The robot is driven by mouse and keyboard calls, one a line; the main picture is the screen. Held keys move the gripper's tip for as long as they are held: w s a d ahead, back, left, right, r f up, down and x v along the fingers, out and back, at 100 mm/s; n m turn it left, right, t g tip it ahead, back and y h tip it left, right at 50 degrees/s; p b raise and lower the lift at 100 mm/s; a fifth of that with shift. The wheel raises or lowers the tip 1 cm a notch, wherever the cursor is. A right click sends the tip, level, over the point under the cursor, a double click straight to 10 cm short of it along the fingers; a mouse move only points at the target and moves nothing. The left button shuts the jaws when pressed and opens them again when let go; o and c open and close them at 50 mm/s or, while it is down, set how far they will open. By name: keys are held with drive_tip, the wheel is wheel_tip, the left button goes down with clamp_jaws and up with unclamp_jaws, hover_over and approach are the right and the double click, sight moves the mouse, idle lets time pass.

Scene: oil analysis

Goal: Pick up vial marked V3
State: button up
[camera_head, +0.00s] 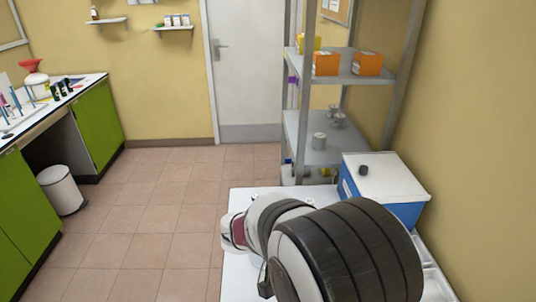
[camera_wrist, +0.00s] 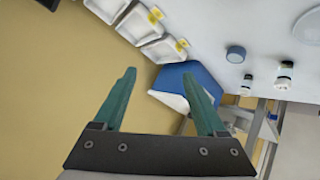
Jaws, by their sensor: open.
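In the wrist view two small vials with dark caps and pale labels stand on the white worktop, a right vial (camera_wrist: 284,74) and a left vial (camera_wrist: 247,85). Their markings are too small to read, so I cannot tell which is V3. A round blue-grey object (camera_wrist: 235,53) sits near them. My gripper (camera_wrist: 158,74) is open, with its two teal fingers apart and nothing between them. The vials are to the right of the fingers in that view, apart from them. In the head view my arm hides the gripper and much of the worktop (camera_head: 240,197).
White trays (camera_wrist: 150,25) with yellow tags line the wall. A metal shelf (camera_head: 318,140) stands behind.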

drive_tip(key=w+a+f+n+t+y, duration=0.2)
drive_tip(key=w+a+f+t, duration=0.7)
drive_tip(key=w+a, duration=0.5)
drive_tip(key=shift+g, duration=0.5)
drive_tip(key=x, duration=1.6)
drive_tip(key=shift+a+f, duration=0.1)
drive_tip(key=shift+f, duration=0.25)
drive_tip(key=shift+h, duration=0.3)
clamp_jaws()
